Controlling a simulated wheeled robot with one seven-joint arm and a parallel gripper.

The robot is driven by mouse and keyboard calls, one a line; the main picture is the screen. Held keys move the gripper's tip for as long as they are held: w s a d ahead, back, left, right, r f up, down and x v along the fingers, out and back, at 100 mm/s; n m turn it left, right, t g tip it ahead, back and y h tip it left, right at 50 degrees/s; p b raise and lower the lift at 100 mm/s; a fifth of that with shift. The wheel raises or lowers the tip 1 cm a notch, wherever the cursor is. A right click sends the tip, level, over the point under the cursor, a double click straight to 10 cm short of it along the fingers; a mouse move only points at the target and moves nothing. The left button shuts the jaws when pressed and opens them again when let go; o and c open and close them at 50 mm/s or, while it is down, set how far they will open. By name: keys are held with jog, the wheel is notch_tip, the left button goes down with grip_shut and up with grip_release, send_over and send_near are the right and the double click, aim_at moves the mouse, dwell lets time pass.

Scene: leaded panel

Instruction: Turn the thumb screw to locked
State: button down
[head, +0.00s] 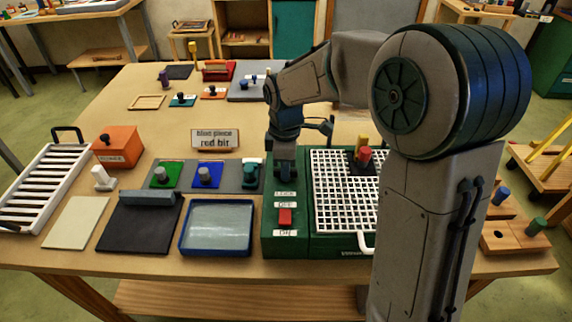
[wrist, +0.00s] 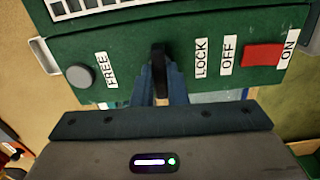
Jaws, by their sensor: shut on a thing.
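The thumb screw (wrist: 158,58) is a dark upright bar in the wrist view, on the green box between the FREE label (wrist: 112,68) and the LOCK label (wrist: 201,58). My gripper (wrist: 160,80) is shut on it, with a blue-grey finger at each side. In the head view my gripper (head: 285,172) points down at the back part of the green control box (head: 268,245) and hides the screw. The LOCK label (head: 286,194) shows in front of it. The screw's exact turn is hard to tell.
A red switch (head: 285,217) sits between OFF and ON on the same box. A grey round knob (wrist: 80,76) is beside FREE. A white grid (head: 335,190) is right of my gripper.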

jog(key=shift+r+n, duration=0.1)
jog(key=shift+n, duration=0.3)
jog(key=c, duration=1.4)
grip_release()
jog(key=shift+c, duration=0.2)
notch_tip(320, 180, up, 14)
jog(key=shift+b, duration=0.3)
jog(key=s+d+f+m+t, duration=0.1)
jog(key=s+d+f+m, duration=0.3)
jog(key=s+m, duration=0.5)
jog(key=s+d+f+m+t, duration=0.2)
jog(key=s+d+f+m, duration=0.2)
jog(key=s+d+m, duration=0.4)
jog(key=shift+s+d+f+m, duration=0.25)
jog(key=shift+s+d+m, duration=0.15)
jog(key=shift+s+d, duration=0.6)
